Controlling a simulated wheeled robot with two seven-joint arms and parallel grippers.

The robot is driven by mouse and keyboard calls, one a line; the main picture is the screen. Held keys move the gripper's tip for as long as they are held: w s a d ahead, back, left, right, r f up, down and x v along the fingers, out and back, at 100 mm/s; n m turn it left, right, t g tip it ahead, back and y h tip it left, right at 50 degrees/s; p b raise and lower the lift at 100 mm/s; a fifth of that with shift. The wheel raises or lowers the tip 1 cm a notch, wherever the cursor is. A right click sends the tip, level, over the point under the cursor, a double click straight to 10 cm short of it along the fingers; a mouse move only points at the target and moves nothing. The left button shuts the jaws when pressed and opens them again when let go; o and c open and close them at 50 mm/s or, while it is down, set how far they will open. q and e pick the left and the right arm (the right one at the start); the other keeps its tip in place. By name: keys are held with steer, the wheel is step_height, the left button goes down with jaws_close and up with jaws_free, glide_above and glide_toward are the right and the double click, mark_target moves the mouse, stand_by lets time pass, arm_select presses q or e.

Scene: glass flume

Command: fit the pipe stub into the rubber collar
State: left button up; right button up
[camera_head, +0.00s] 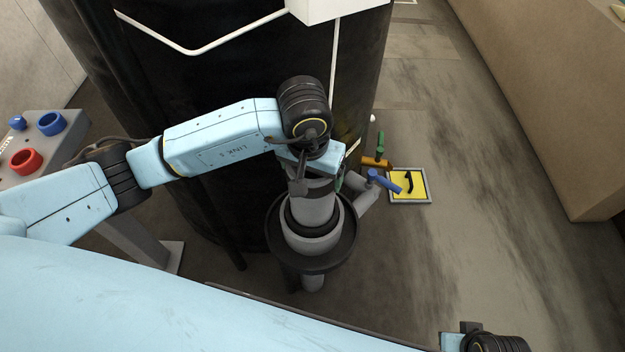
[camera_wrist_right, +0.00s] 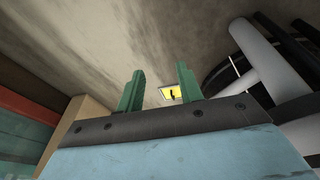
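The grey pipe stub (camera_head: 313,208) stands roughly upright below my left gripper (camera_head: 318,178) in the head view. The gripper is at the stub's top, with a green finger against its right side; the other finger is mostly hidden by the wrist, and it looks shut on the stub. The stub's lower end meets the dark rubber collar (camera_head: 310,232) on a grey socket. I cannot tell how deep it sits. My right gripper (camera_wrist_right: 158,88) is open and empty in the right wrist view, its green fingers apart.
A dark round flange (camera_head: 283,258) surrounds the socket. Blue (camera_head: 388,181), orange (camera_head: 376,162) and green (camera_head: 380,142) valve handles are just right. A yellow floor sign (camera_head: 408,186) lies beyond. A large black tank (camera_head: 220,95) stands behind. A panel with blue and red rings (camera_head: 45,160) is at left.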

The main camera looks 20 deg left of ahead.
arm_select(q)
steer(key=shift+f, duration=0.85)
arm_select(e)
steer(key=shift+a+r, duration=0.25)
steer(key=shift+r, duration=0.3)
arm_select(q)
steer(key=shift+f, duration=0.1)
steer(key=o, duration=1.4)
arm_select(e)
steer(key=shift+w+a+r, duration=0.1)
steer(key=shift+a+r, duration=0.05)
steer(key=shift+r, duration=0.25)
arm_select(q)
steer(key=shift+o, duration=0.2)
step_height(320, 180, up, 12)
steer(key=s+p, duration=0.1)
steer(key=p, duration=0.2)
steer(key=shift+s, duration=0.35)
arm_select(e)
steer(key=s+d+f, duration=0.2)
steer(key=d+f, duration=0.2)
steer(key=f, duration=0.3)
steer(key=shift+s+d+f+g, duration=0.15)
steer(key=shift+d+f+g, duration=0.05)
steer(key=shift+f+g, duration=0.15)
